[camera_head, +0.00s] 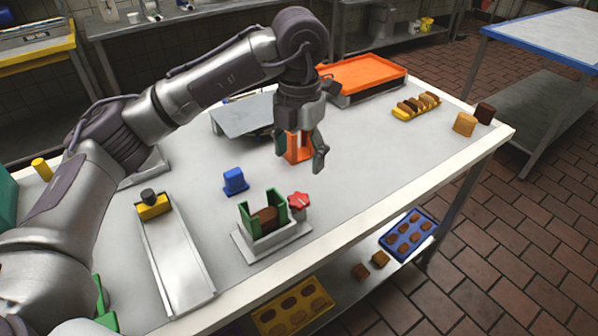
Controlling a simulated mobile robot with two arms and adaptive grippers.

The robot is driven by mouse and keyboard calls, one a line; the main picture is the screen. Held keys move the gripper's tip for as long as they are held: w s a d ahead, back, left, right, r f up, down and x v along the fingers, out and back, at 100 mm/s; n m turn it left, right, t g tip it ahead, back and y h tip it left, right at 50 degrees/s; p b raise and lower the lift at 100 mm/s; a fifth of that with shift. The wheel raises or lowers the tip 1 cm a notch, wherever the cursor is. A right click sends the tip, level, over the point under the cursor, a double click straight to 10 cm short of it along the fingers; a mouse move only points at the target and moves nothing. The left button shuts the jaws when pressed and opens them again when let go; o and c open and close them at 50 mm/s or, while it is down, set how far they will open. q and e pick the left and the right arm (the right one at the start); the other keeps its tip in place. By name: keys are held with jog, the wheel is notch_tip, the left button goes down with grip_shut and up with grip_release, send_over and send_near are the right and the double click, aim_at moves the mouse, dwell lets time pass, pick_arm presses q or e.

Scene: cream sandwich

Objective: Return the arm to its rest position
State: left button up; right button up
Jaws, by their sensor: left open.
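My left arm comes in from the left and arches over the white table (360,150). My left gripper (303,160) points down and is open above the middle of the table. An orange block-like thing (298,150) shows behind and between its fingers; I cannot tell whether they touch. My right gripper is not in view.
A green-sided fixture (249,217) with a brown piece and a red knob (299,200) stands near the front.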

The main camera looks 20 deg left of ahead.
pick_arm(q)
jog(key=shift+r, duration=0.7)
